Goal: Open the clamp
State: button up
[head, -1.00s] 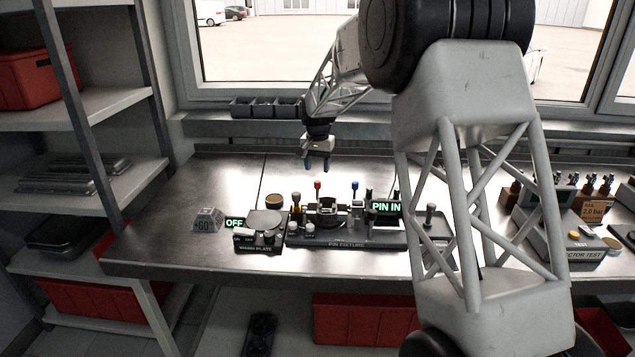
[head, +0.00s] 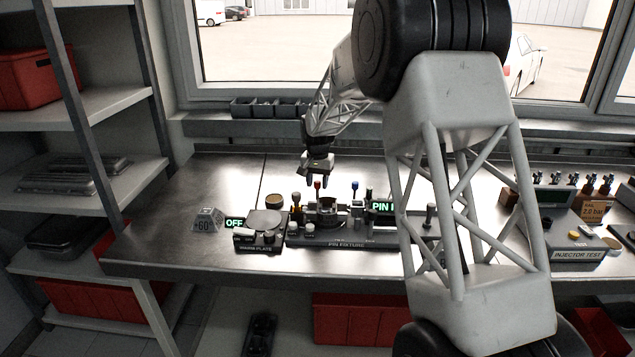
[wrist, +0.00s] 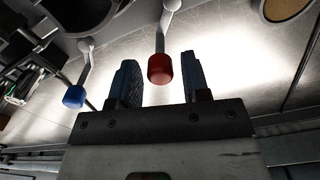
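The pin fixture (head: 345,240) stands on the bench. It has a lever with a red knob (head: 318,185) and a lever with a blue knob (head: 355,186); which belongs to the clamp I cannot tell. My gripper (head: 317,181) is at the red knob in the head view. In the wrist view my gripper (wrist: 160,80) is open, and the red knob (wrist: 161,68) shows between its two blue fingers with gaps on both sides. The blue knob (wrist: 74,96) is outside the fingers, to the left. Contact with the red knob is not visible.
The warm plate (head: 262,238) with an OFF sign (head: 235,223) stands left of the fixture. A PIN IN sign (head: 382,206) is partly hidden by my arm. The injector test unit (head: 575,250) is at right.

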jog(key=c, duration=0.7)
jog(key=shift+w+a+n, duration=0.1)
jog(key=shift+n, duration=0.2)
jog(key=shift+a+n, duration=0.85)
jog(key=shift+n, duration=1.7)
jog(key=shift+a+n, duration=0.9)
jog(key=shift+n, duration=1.6)
jog(key=shift+a+n, duration=0.85)
jog(key=shift+n, duration=1.7)
jog(key=o, duration=0.9)
